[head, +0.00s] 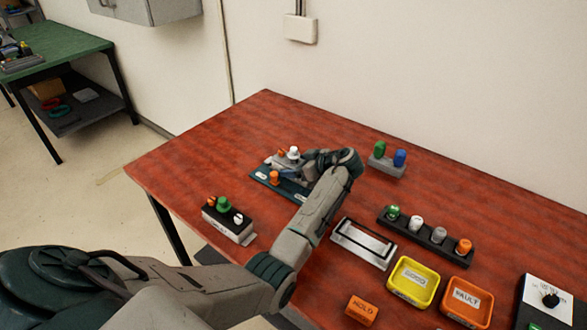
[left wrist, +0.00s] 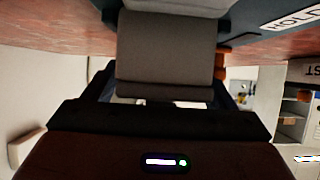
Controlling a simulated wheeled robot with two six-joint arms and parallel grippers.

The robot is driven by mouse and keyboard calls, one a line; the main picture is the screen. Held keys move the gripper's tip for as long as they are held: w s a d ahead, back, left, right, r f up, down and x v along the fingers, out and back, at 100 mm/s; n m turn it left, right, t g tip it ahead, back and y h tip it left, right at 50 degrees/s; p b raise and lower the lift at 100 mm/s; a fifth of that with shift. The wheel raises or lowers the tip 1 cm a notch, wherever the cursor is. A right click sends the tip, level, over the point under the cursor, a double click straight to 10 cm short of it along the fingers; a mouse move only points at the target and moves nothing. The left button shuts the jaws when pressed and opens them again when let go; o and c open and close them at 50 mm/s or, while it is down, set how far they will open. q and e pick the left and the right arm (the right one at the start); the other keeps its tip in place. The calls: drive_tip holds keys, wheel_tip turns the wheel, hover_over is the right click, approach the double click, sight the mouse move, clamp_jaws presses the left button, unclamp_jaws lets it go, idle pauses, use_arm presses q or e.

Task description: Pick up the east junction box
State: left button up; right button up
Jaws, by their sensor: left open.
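A grey box (head: 283,162) with an orange knob and a white knob stands at the dark teal mat (head: 262,178); its name cannot be read. My left gripper (head: 298,172) is down at this box, open, partly hidden by its own wrist. In the left wrist view a plain grey block (left wrist: 165,52), probably this box, shows between the open fingers; contact cannot be told. A third grey box (head: 387,165) has green and blue knobs. My right gripper is not in view.
The far left tabletop (head: 215,150) is clear.

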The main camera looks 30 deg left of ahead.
use_arm(q)
drive_tip(key=shift+d, duration=0.1)
drive_tip(key=shift+c, duration=0.7)
drive_tip(key=c, duration=1)
drive_tip(key=shift+r, duration=0.1)
